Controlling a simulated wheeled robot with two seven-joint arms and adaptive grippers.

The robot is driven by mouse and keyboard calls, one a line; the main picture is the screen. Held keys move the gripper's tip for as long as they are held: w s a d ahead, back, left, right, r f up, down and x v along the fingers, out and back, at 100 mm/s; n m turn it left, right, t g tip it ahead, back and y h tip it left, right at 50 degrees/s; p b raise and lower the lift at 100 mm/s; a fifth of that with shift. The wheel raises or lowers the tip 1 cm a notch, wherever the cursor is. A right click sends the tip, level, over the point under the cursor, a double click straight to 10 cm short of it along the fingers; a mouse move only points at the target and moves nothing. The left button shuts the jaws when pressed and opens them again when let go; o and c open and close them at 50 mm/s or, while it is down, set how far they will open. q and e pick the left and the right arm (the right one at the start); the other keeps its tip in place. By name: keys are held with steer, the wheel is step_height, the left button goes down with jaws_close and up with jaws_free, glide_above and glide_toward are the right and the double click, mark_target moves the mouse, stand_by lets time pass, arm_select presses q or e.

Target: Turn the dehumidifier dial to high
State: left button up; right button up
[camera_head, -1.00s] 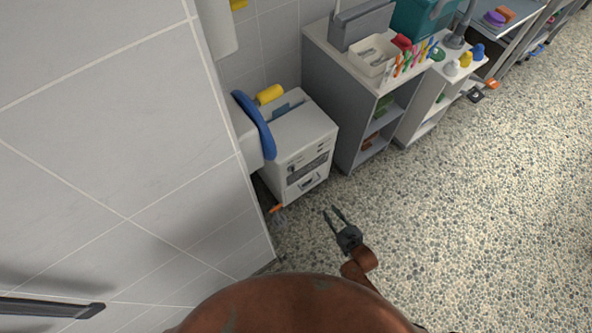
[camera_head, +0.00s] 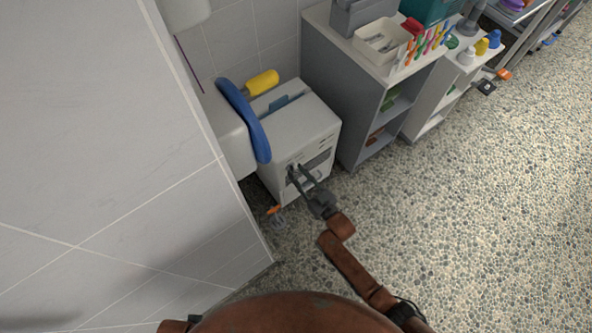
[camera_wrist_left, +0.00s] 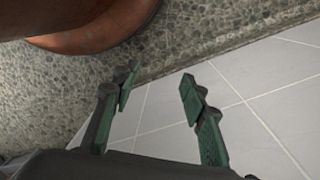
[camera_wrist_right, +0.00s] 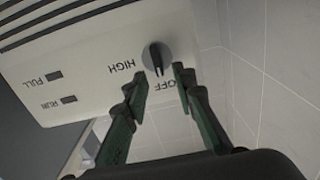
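The dehumidifier (camera_head: 302,128) is a white box against the tiled wall. In the right wrist view its panel is upside down, with a dark round dial (camera_wrist_right: 155,57) between the words HIGH and OFF. The dial's light mark appears to point toward OFF. My right gripper (camera_head: 296,171) is at the dehumidifier's front. In the right wrist view its open fingers (camera_wrist_right: 158,80) stand just short of the dial, one fingertip on either side, with no clear contact. My left gripper (camera_wrist_left: 160,78) is open and empty over floor and wall tiles, outside the head view.
A blue ring-shaped object (camera_head: 245,120) and a yellow roll (camera_head: 262,83) are by the dehumidifier's left and back. A grey shelf unit (camera_head: 335,95) stands close at its right. A tiled wall (camera_head: 110,150) fills the left. Pebbled floor (camera_head: 480,220) is open at right.

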steer(key=shift+w+a, duration=0.35)
steer(key=shift+w, duration=0.15)
steer(key=shift+c, duration=0.2)
jaws_close()
